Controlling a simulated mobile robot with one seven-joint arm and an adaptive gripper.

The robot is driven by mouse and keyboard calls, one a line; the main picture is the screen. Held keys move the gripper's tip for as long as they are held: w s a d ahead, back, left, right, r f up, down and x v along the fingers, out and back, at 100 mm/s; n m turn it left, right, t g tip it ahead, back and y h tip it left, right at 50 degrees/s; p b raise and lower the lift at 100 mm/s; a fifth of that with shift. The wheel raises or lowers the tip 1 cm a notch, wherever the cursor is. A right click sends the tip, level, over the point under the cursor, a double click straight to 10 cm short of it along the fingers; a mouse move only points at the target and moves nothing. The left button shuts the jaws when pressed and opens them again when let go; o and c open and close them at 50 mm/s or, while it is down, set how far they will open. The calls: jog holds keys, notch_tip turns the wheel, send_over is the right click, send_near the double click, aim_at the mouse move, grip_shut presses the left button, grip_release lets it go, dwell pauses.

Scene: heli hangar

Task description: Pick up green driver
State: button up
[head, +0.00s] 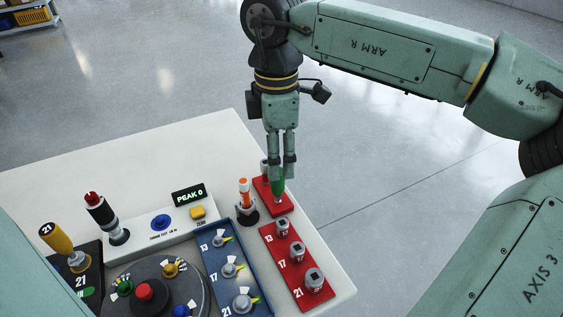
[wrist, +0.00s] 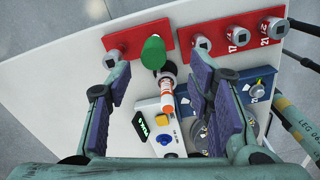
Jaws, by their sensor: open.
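The green driver (head: 279,186) stands upright at the small red holder (head: 288,206) near the table's far right edge. In the wrist view, the green driver (wrist: 153,52) shows its rounded top, roughly midway between the fingers. My gripper (head: 282,171) points down over it, and the fingertips partly hide the handle in the head view. In the wrist view, my gripper (wrist: 157,75) is open, with a finger on each side of the driver and visible gaps. I cannot tell how far down the fingers reach along the handle.
An orange and white driver (head: 244,190) stands in a dark base just left. A red tray with several silver sockets (head: 314,279) and a blue tray (head: 213,265) lie nearer. A black and red tool (head: 100,212) and a yellow-handled tool (head: 58,240) stand at left. The table's far left surface (head: 170,152) is clear.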

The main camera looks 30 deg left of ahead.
aim_at(278, 191)
jog(key=shift+w+f, duration=0.2)
notch_tip(278, 191, down, 4)
jog(key=shift+s+f+p, duration=0.15)
jog(key=shift+f+p, duration=0.1)
jog(key=shift+p, duration=0.2)
jog(key=shift+w+a+f+p, duration=0.15)
jog(key=shift+f+p, duration=0.35)
jog(key=shift+f, duration=0.95)
jog(key=shift+w+a+f+p, duration=0.1)
jog(key=shift+f+p, duration=0.4)
jog(key=shift+f, duration=0.95)
grip_shut()
